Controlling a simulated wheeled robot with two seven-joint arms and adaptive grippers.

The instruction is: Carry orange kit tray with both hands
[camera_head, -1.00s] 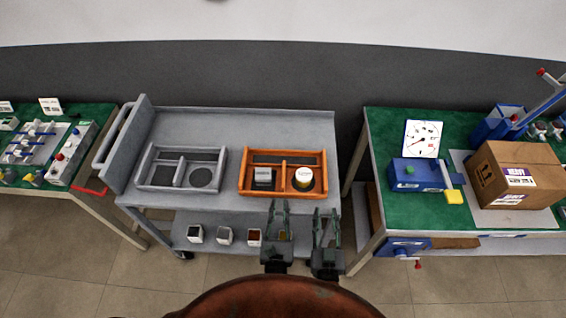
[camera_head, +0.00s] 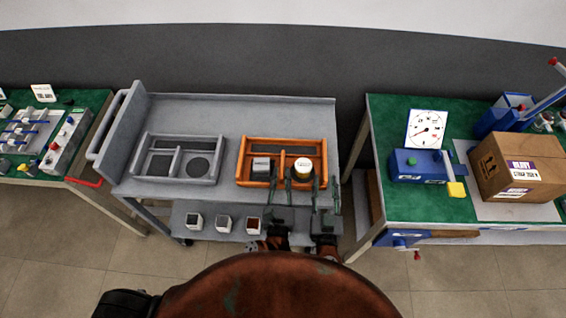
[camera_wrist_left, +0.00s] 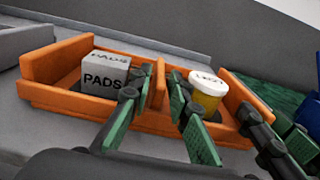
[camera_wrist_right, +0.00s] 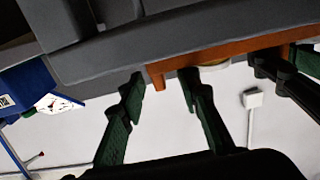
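The orange kit tray (camera_head: 290,142) rests on the grey cart, with a grey-white PADS box (camera_head: 261,165) in its left compartment and a white-lidded yellow jar (camera_head: 303,167) in its right. My left gripper (camera_head: 281,172) is open at the tray's near side. In the left wrist view its fingers (camera_wrist_left: 160,88) stand apart around the line of the tray's divider; contact with the tray cannot be told. My right gripper (camera_head: 326,186) is open near the tray's front right corner. In the right wrist view its fingers (camera_wrist_right: 160,85) are empty, with the tray's edge (camera_wrist_right: 220,50) beyond.
A grey divided tray (camera_head: 148,148) stands left of the orange one on the cart (camera_head: 235,112). Several small bins (camera_head: 224,223) sit on the lower shelf.

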